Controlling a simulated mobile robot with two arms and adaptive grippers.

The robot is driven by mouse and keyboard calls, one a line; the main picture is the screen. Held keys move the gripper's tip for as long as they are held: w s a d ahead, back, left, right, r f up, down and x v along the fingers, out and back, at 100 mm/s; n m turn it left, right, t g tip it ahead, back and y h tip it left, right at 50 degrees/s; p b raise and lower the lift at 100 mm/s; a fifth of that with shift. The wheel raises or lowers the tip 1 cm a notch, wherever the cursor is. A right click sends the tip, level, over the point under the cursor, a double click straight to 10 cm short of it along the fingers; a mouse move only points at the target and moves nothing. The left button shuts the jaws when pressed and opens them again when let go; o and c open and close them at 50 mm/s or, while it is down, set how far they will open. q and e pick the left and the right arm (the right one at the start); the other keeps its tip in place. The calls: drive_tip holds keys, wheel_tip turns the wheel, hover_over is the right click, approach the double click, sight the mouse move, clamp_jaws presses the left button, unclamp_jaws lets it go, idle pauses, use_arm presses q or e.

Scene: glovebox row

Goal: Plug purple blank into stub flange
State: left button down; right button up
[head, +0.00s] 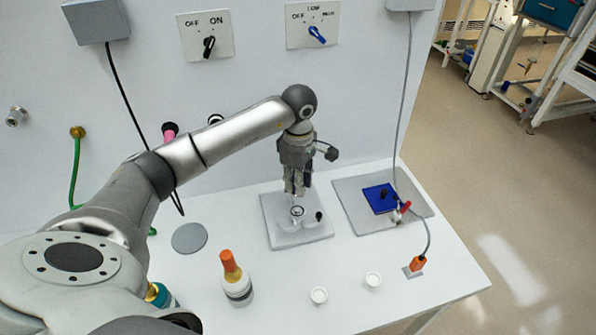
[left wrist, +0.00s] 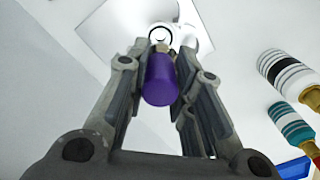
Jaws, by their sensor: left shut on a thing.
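The purple blank (left wrist: 160,80) is a cylinder held between the fingers of my left gripper (left wrist: 160,62) in the left wrist view. In the head view my left gripper (head: 297,190) points down over a light grey plate, and the blank cannot be made out there. A white ring with a dark rim (left wrist: 163,33) shows just beyond the blank in the left wrist view. A ring (head: 297,211) also shows on the plate below my gripper. I take this ring for the stub flange, but its shape is too small to be sure. My right gripper is not in view.
The light grey plate (head: 284,241) carries a small black knob (head: 319,216). A second plate (head: 352,212) at right bears a blue pad (head: 379,199). A cable hangs at right.

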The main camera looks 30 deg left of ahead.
use_arm(q)
drive_tip(key=shift+a, duration=0.2)
drive_tip(key=shift+f, duration=0.1)
drive_tip(key=shift+d+f+b, duration=0.1)
drive_tip(key=shift+b, duration=0.3)
drive_tip(key=shift+f, duration=0.25)
wheel_tip(320, 180, down, 4)
drive_tip(key=b, duration=0.3)
drive_tip(key=shift+b, duration=0.4)
drive_tip(key=shift+f+b, duration=0.4)
drive_tip(key=shift+f, duration=0.1)
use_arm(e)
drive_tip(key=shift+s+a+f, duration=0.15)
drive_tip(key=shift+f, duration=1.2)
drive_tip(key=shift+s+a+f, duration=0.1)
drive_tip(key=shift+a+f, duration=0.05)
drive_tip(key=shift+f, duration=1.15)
use_arm(q)
drive_tip(key=shift+s, duration=0.1)
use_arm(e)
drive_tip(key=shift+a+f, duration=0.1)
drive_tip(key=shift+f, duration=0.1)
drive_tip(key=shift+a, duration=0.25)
use_arm(q)
drive_tip(key=shift+b, duration=0.35)
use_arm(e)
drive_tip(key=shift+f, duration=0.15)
